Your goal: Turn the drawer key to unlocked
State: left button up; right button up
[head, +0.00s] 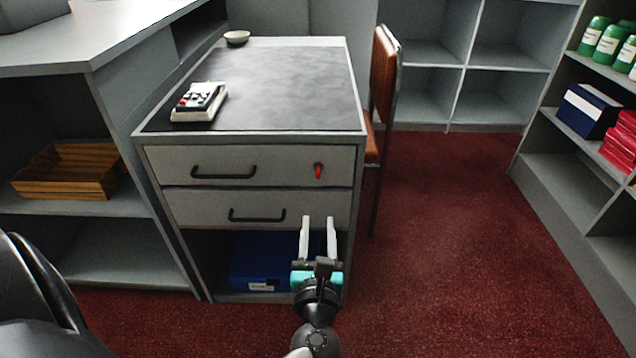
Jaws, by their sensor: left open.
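The red drawer key (319,171) sits in the right part of the upper drawer front (270,160), to the right of that drawer's dark handle (223,173). Its grip looks roughly upright, but it is small in the picture. My left gripper (318,222) is open and empty. Its two pale fingers point up and away, below the key in the picture and in front of the lower drawer (190,207). The gripper is apart from the key. My right gripper is not in view.
A calculator (201,98) and a small bowl (237,37) stand on the desk top (290,85). A blue box (252,265) lies in the open space under the drawers. A brown chair (384,70) stands at the desk's right side. Red carpet (460,220) is clear to the right.

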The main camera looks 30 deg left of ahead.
aim_at(318, 176)
pick_arm(q)
jog(key=b+x, duration=0.1)
jog(key=x, duration=1.2)
jog(key=shift+w+a+r, duration=0.1)
jog(key=shift+a, duration=0.1)
jog(key=shift+b+x, duration=0.4)
jog(key=shift+x, duration=0.5)
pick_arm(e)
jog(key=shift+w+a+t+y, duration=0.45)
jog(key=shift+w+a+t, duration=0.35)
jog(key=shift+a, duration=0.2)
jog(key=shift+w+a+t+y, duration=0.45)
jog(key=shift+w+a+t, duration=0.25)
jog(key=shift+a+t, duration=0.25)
pick_arm(q)
grip_shut()
